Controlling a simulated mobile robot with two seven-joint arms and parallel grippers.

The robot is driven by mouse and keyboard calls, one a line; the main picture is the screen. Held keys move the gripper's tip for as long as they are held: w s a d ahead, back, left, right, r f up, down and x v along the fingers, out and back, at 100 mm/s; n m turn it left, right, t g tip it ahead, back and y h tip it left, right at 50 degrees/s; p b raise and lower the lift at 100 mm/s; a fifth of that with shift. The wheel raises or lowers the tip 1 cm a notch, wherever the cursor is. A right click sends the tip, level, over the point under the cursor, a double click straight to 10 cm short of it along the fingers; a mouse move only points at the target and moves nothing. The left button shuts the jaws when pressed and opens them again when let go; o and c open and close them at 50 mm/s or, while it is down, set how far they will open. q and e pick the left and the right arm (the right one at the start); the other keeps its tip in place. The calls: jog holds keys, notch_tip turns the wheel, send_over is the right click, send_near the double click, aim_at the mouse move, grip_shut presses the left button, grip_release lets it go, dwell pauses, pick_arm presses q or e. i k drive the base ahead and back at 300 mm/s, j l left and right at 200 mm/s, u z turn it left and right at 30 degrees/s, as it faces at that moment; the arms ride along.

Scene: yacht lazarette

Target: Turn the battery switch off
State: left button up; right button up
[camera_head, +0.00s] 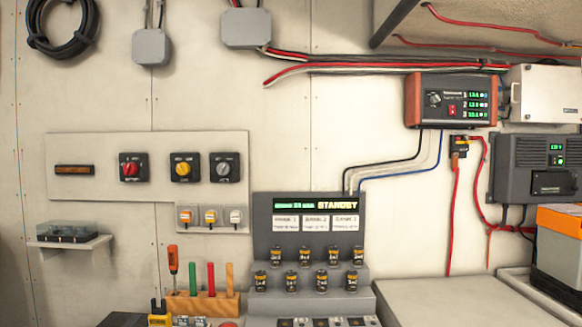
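Three square rotary switches sit in a row on a pale wall panel (100,185) at the left. One has a red knob (130,168), one a yellow knob (184,168) and one a grey knob (224,168). Their labels are too small to read, so I cannot tell which is the battery switch or how each is set. Neither of my grippers is in view.
A grey console (262,222) reading "STANDBY" stands at bottom centre with several small cylinders on its steps. A wooden tool rack (200,305) stands left of it. A small wall shelf (70,243) sticks out at left. Chargers and cables fill the right. Nothing stands before the switches.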

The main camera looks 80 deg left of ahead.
aim_at(130, 169)
jog(key=u, duration=3.5)
